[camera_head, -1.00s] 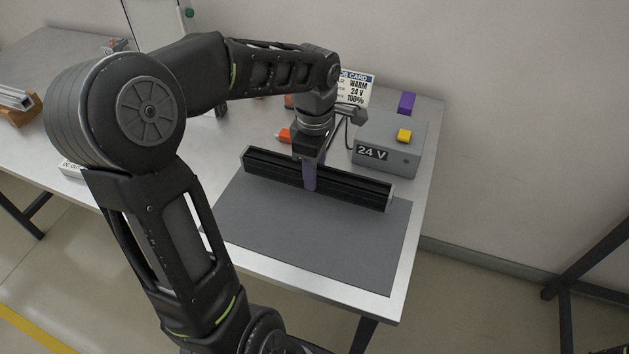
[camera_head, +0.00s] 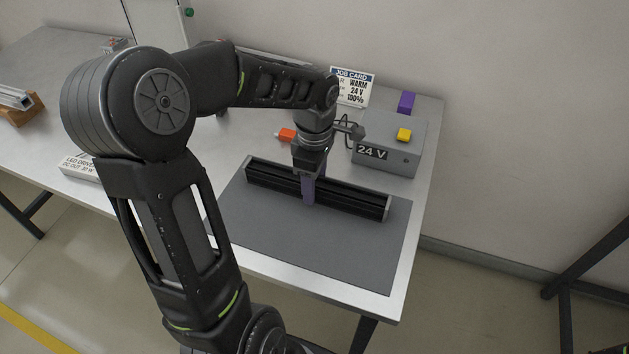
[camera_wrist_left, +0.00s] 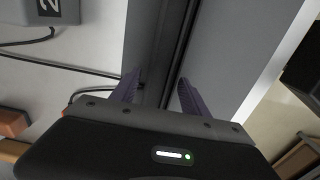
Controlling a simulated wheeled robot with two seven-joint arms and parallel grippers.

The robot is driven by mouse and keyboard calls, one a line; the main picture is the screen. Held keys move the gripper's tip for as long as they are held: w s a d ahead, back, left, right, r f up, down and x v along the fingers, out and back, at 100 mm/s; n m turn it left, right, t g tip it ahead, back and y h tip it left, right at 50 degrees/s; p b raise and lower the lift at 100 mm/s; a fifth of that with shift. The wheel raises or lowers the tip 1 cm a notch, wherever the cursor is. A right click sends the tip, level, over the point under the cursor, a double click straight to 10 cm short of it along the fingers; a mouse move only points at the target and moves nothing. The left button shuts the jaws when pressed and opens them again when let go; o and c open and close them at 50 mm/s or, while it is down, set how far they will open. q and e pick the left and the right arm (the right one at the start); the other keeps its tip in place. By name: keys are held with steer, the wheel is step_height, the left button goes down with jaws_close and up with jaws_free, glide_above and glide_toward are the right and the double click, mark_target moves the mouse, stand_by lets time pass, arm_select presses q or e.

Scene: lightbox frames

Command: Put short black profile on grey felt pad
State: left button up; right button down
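The short black profile (camera_head: 345,200) is a long dark grooved bar with pale end faces. It lies lengthwise along the back part of the grey felt pad (camera_head: 300,250), low on it or resting on it; I cannot tell which. My left gripper (camera_head: 308,190) points down at the middle of the profile with its purple fingers on either side, closed on it. In the left wrist view the profile (camera_wrist_left: 160,50) runs between the two fingers (camera_wrist_left: 158,88). My right gripper is not in view.
A grey 24 V box (camera_head: 390,140) with a yellow button stands behind the pad at right. A purple block (camera_head: 406,102), a job card (camera_head: 352,88) and an orange part (camera_head: 286,135) are behind. The pad's front is clear, near the table edge.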

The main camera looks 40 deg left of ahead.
arm_select(q)
steer(key=shift+o, duration=0.2)
steer(key=shift+r, duration=0.1)
step_height(320, 180, up, 12)
stand_by(0.5)
stand_by(0.6)
